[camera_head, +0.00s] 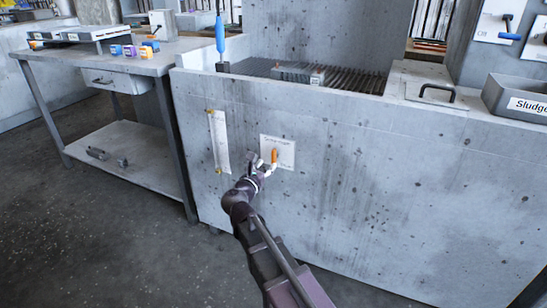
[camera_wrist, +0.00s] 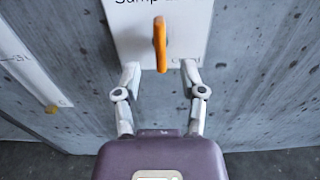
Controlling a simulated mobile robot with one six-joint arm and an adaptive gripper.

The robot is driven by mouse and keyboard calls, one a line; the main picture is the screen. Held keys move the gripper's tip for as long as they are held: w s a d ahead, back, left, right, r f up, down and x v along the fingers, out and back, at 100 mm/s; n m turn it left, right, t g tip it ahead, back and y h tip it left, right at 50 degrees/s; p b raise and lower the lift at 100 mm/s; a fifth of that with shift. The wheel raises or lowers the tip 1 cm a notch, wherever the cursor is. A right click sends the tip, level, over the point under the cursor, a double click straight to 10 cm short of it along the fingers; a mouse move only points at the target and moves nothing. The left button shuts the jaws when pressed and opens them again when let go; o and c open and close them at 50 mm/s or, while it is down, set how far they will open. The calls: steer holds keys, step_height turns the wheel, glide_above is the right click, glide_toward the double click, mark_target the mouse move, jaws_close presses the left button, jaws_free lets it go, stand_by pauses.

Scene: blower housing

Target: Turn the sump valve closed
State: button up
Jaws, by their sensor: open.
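The sump valve is an orange lever handle (camera_head: 274,156) on a white labelled plate (camera_head: 290,150) on the front of the grey concrete-like housing. In the wrist view the orange handle (camera_wrist: 160,44) stands upright on the white plate (camera_wrist: 190,30), whose lettering is partly cut off. My gripper (camera_head: 262,165) is just in front of the plate. In the wrist view my gripper (camera_wrist: 160,78) is open, with one finger on each side of the handle's lower end.
A white strip gauge (camera_head: 219,141) is fixed left of the plate. A workbench (camera_head: 150,66) with a drawer and lower shelf stands at the left. A grey bin labelled Sludge (camera_head: 507,90) and a black-handled lid (camera_head: 420,83) are on top at the right. The floor in front is clear.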

mark_target(272, 158)
steer(key=shift+x, duration=3.1)
jaws_close()
